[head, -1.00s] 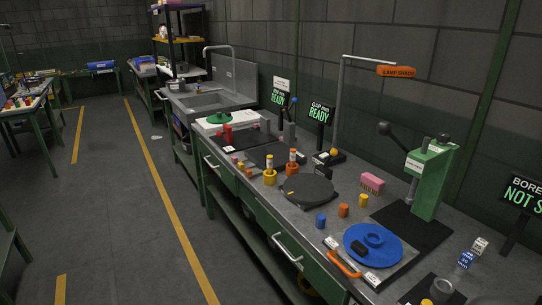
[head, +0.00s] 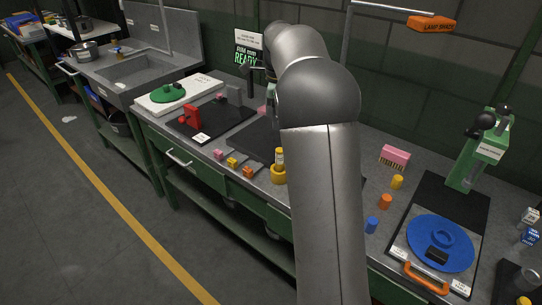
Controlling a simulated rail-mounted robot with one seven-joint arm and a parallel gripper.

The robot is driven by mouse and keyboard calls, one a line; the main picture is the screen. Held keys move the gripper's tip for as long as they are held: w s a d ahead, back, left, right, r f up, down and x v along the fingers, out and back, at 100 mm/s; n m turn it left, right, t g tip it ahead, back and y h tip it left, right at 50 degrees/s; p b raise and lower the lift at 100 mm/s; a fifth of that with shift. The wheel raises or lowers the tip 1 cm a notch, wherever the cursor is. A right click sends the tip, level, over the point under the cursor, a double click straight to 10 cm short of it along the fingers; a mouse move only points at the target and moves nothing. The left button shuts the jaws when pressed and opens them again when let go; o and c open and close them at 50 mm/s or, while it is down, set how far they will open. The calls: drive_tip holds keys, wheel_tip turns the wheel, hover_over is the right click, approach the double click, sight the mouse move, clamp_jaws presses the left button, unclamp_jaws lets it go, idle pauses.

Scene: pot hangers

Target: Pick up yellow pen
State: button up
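No thing shows clearly as a yellow pen. A small upright yellow-and-white piece (head: 280,157) stands in a yellow round holder (head: 278,176) on the bench, just left of my forearm; I cannot tell whether it is a pen. My arm reaches up the middle of the head view and bends away over the bench. My gripper is hidden behind the arm, so its fingers do not show. The arm also covers the bench area right of the yellow holder, including the round dark plate.
Small pink, yellow and orange blocks (head: 233,162) lie along the bench's front edge. A red clamp-like piece (head: 191,116) stands on a black mat.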

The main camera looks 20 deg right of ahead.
drive_tip(key=w+d+m, duration=0.1)
hover_over(279, 164)
drive_tip(key=shift+m, duration=0.4)
drive_tip(key=f, duration=1.1)
drive_tip(key=shift+w+d+p, duration=0.3)
drive_tip(key=shift+d+p, duration=0.05)
drive_tip(key=shift+w+f+p, duration=0.15)
drive_tip(key=shift+f+p, duration=0.2)
drive_tip(key=shift+f, duration=1.2)
drive_tip(key=shift+w+f+p, duration=0.1)
drive_tip(key=shift+f+p, duration=0.2)
drive_tip(key=shift+f, duration=1.2)
clamp_jaws()
